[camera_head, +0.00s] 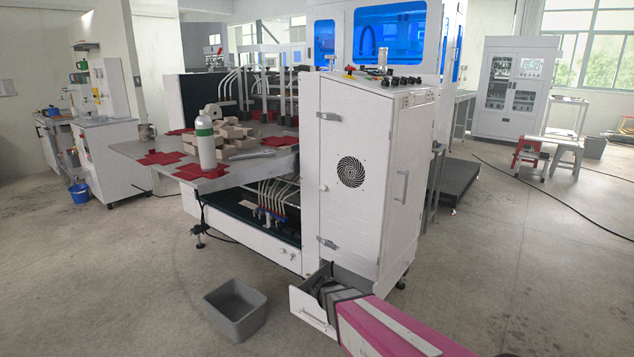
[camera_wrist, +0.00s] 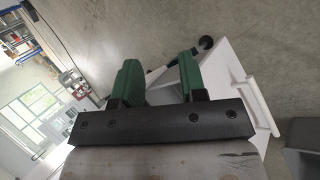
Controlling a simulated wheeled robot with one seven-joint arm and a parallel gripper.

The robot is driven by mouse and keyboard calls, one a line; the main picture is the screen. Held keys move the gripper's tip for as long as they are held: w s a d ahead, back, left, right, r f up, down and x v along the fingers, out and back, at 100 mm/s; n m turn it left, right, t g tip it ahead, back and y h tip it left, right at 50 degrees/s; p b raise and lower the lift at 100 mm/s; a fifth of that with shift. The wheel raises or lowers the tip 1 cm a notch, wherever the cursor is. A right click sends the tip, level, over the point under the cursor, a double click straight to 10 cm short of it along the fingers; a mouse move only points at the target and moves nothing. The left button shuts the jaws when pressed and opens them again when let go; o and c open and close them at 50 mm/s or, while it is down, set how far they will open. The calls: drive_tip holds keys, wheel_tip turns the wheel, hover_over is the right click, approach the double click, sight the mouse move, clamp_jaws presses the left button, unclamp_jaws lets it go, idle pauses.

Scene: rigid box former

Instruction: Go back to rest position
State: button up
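My arm, with a pink cover, reaches in from the lower right of the head view. Its dark end, my gripper (camera_head: 330,291), is at the open white drawer (camera_head: 309,307) at the foot of the white cabinet. The fingertips are hard to make out there. In the wrist view my gripper (camera_wrist: 159,70) has two green fingers standing apart, with nothing seen held between them. The white drawer (camera_wrist: 262,100) with its handle shows beyond the right finger. I cannot tell whether a finger touches it.
A grey bin (camera_head: 236,309) stands on the floor left of the drawer. The machine's table (camera_head: 118,153) holds a white bottle (camera_head: 206,142), red sheets and tan box pieces. The white cabinet (camera_head: 352,185) rises behind the drawer.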

drive_tip(key=s+d+r+m+y, duration=0.1)
drive_tip(key=s+d+r+y, duration=0.2)
drive_tip(key=r, duration=0.2)
drive_tip(key=s+d+r+m+y, duration=0.1)
drive_tip(key=s+d+r+y, duration=0.2)
drive_tip(key=r, duration=0.3)
drive_tip(key=shift+s+d+r+m+y, duration=0.25)
drive_tip(key=shift+d+m+y, duration=0.1)
drive_tip(key=shift+y, duration=0.35)
